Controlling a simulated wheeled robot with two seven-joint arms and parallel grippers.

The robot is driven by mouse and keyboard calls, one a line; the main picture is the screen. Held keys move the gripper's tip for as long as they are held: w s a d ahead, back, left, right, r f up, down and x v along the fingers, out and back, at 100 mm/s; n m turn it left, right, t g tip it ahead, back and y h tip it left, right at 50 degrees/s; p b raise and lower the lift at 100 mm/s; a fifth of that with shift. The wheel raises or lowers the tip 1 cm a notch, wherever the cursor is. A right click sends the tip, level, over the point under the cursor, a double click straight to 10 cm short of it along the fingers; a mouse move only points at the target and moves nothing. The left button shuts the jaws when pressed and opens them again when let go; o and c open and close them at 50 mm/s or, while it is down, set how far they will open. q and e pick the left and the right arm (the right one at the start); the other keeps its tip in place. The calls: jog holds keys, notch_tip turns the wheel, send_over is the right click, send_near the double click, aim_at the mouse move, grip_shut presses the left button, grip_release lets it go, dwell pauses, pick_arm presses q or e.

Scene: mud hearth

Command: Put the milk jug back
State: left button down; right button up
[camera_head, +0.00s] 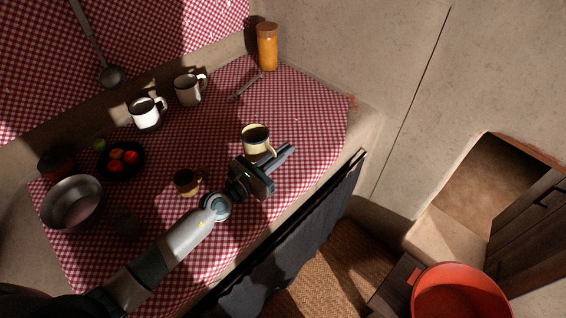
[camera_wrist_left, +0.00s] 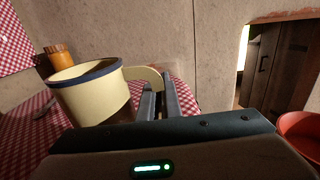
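The cream milk jug (camera_head: 256,138) with a dark rim stands upright on the red checked cloth (camera_head: 312,112), near its right side. In the left wrist view, the jug (camera_wrist_left: 92,98) is large at the left, its handle (camera_wrist_left: 143,73) reaching toward my fingers. My left gripper (camera_head: 285,152) is at the handle side of the jug. In the wrist view, the left fingertips (camera_wrist_left: 158,90) are close together and overlap the end of the handle. I cannot tell whether they grip it or only straddle it. My right gripper is not in view.
Two mugs, white (camera_head: 146,114) and grey (camera_head: 188,91), stand at the back, with an orange jar (camera_head: 267,48) in the corner. A metal bowl (camera_head: 72,203) and dark fruit plate (camera_head: 121,174) are left. A red bucket (camera_head: 461,294) is lower right.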

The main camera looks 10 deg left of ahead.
pick_arm(q)
notch_tip(320, 180, down, 3)
jog(key=shift+r+b, duration=0.2)
jog(key=shift+b, duration=0.75)
jog(key=shift+f, duration=0.65)
jog(key=shift+b, duration=0.35)
jog(key=shift+f, duration=0.1)
jog(key=c, duration=2)
grip_release()
